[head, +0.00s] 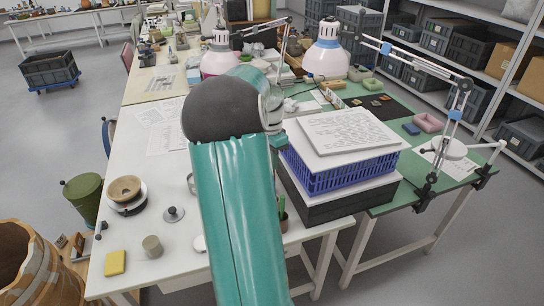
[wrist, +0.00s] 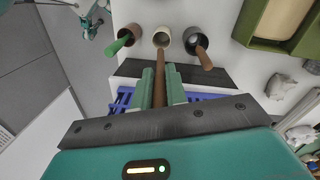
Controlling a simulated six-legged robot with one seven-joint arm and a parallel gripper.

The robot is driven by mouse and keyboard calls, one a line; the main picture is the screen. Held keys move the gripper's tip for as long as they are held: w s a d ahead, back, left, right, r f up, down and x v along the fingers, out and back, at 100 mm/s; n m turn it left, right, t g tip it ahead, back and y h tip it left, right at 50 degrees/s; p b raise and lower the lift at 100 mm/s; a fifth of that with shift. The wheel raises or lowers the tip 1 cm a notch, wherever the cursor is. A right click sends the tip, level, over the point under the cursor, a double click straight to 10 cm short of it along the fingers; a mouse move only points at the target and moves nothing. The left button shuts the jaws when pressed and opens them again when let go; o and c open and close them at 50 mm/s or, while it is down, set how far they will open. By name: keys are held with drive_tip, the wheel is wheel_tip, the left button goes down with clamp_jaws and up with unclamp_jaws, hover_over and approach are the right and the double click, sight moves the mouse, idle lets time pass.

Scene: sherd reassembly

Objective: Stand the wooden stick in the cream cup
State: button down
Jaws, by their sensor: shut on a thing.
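In the wrist view my gripper (wrist: 161,76) is shut on a brown wooden stick (wrist: 160,64), held between its two green fingers. The stick points up the picture, and its far end overlaps the near rim of the cream cup (wrist: 162,34) or lies just short of it. I cannot tell its height above the cup. The cream cup stands between a brown cup (wrist: 129,33) holding a green-handled thing and a dark grey cup (wrist: 196,39) with a brown stick leaning out. In the head view my arm hides the gripper, the held stick and the cream cup.
A blue crate (head: 335,172) on a black one (head: 328,207), with a stone slab (head: 345,130) on top, stands beside my arm. A green-rimmed tray (wrist: 244,28) is right of the cups. The white table (head: 160,185) has clear room at left.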

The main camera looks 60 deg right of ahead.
drive_tip(key=shift+s+a+f, duration=0.15)
drive_tip(key=shift+a+f, duration=0.05)
drive_tip(key=shift+d+f, duration=0.2)
drive_tip(key=shift+f, duration=0.2)
drive_tip(key=shift+a+f, duration=0.2)
drive_tip(key=shift+f, duration=0.35)
wheel_tip(320, 180, down, 9)
drive_tip(key=shift+d+r, duration=0.1)
drive_tip(key=c, duration=1.3)
unclamp_jaws()
drive_tip(key=shift+c, duration=0.2)
drive_tip(key=shift+r, duration=0.1)
drive_tip(key=r, duration=0.9)
drive_tip(key=w+r, duration=0.1)
drive_tip(key=r, duration=0.3)
drive_tip(key=shift+d+r, duration=0.3)
drive_tip(key=shift+d, duration=0.1)
